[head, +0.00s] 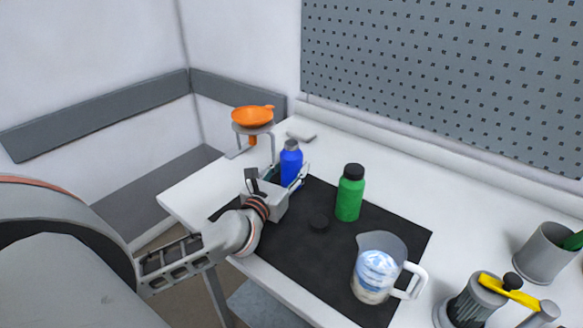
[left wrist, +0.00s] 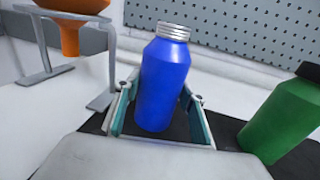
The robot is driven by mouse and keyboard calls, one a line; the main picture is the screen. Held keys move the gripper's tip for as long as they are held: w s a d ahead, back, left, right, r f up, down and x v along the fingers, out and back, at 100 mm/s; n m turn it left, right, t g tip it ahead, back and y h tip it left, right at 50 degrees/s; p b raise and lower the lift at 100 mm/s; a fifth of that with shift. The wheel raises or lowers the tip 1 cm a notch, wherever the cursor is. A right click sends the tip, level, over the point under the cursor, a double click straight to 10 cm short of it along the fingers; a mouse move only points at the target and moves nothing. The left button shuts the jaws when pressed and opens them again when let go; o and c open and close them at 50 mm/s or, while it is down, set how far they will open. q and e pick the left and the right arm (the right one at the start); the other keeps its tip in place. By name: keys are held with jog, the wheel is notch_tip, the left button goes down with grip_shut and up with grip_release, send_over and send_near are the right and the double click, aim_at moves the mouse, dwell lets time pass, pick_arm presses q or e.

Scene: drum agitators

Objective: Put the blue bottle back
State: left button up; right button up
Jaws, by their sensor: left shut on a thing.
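The blue bottle (head: 291,166) has a bare silver threaded neck and stands about upright near the far left edge of the black mat (head: 290,250). My left gripper (head: 297,180) is shut around its body; in the left wrist view the fingers flank the blue bottle (left wrist: 163,85) on both sides. I cannot tell whether its base touches the surface. A green bottle (head: 350,194) with a black cap stands on the mat to the right; the green bottle also shows in the left wrist view (left wrist: 285,120). My right gripper is not in view.
An orange funnel (head: 252,117) sits in a grey stand behind the blue bottle. A grey cup (head: 543,252) stands right. The white table (head: 440,205) is clear behind the mat.

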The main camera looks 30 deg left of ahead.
pick_arm(q)
jog(key=o, duration=1.3)
jog(key=shift+r, duration=0.25)
jog(key=s, duration=0.7)
jog(key=s+d, duration=0.1)
jog(key=s, duration=0.2)
jog(key=shift+s+d+f+b, duration=0.1)
jog(key=shift+s+f+b, duration=0.05)
jog(key=shift+s+b, duration=0.15)
jog(key=shift+s+d, duration=0.1)
jog(key=shift+s, duration=0.55)
